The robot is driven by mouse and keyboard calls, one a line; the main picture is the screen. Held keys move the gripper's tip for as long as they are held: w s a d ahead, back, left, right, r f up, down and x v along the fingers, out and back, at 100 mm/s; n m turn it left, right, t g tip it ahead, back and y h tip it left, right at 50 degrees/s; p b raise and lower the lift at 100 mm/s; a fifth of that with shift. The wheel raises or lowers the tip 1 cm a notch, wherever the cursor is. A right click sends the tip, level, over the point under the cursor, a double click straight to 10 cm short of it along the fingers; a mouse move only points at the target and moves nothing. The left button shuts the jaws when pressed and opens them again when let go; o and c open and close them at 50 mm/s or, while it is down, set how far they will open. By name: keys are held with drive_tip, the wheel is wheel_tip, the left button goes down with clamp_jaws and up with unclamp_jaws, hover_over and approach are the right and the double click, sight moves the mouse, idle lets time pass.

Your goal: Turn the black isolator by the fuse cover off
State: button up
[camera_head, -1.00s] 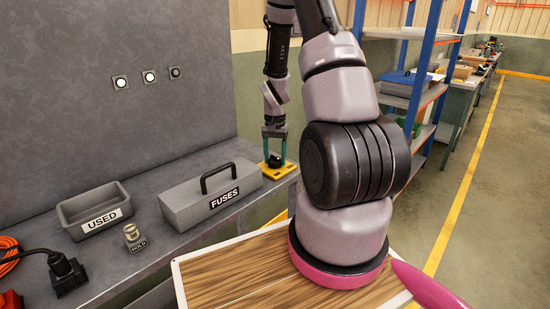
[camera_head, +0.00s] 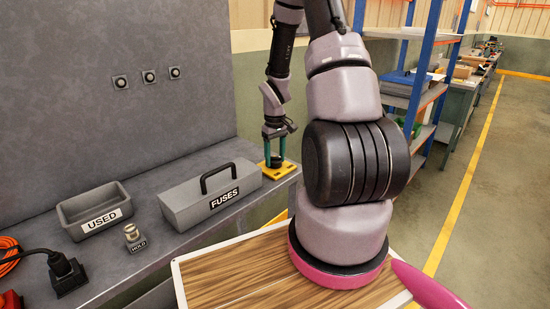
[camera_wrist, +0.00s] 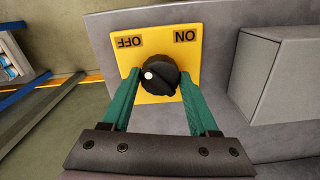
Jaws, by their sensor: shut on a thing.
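The black isolator knob (camera_wrist: 159,76) sits on a yellow plate (camera_wrist: 155,50) marked OFF on the left and ON on the right, upside down in the wrist view. The knob's white dot is at its upper left, on the OFF side. My gripper (camera_wrist: 160,80) has its green fingers either side of the knob and is shut on it. In the head view, the yellow plate (camera_head: 284,175) is at the bench's right end, with my gripper (camera_head: 274,161) over it. The grey fuse cover (camera_head: 185,205), labelled FUSES, has a black handle and stands just left of it.
Three round indicators (camera_head: 148,77) on the grey wall panel look dark. A grey USED tray (camera_head: 72,212), a small HOLD post (camera_head: 131,232) and a black plug (camera_head: 65,270) are on the bench to the left. Blue-framed shelving (camera_head: 415,85) stands behind my arm.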

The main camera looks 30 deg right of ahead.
sight(275, 157)
drive_tip(key=shift+n, duration=0.5)
drive_tip(key=o, duration=1.4)
wheel_tip(275, 157, up, 11)
drive_tip(key=shift+f, duration=0.1)
